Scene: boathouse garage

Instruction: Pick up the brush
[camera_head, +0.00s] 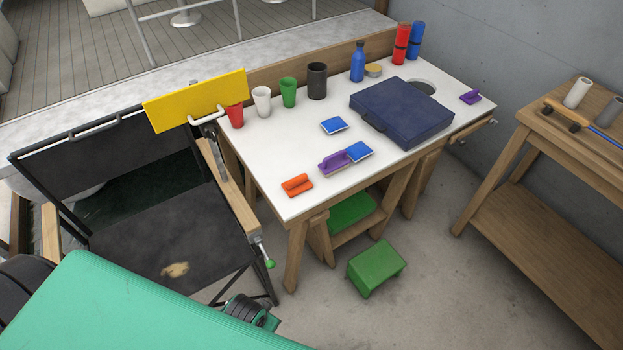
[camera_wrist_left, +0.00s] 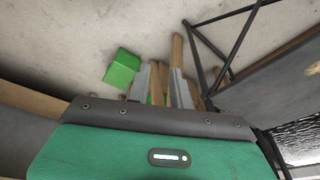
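A small purple item (camera_head: 470,97) lies at the far right edge. I cannot tell which one is the brush meant. My left gripper (camera_wrist_left: 160,72) shows in the left wrist view with its two grey fingers apart and nothing between them. It is away from the tabletop items, above the floor. My right gripper is not in view.
The white table (camera_head: 265,165) also holds a dark blue case (camera_head: 402,112), cups, a blue bottle (camera_head: 358,62) and canisters. A black chair (camera_head: 165,235) stands left. A green step stool (camera_head: 376,267) is on the floor. A wooden workbench (camera_head: 560,120) stands right.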

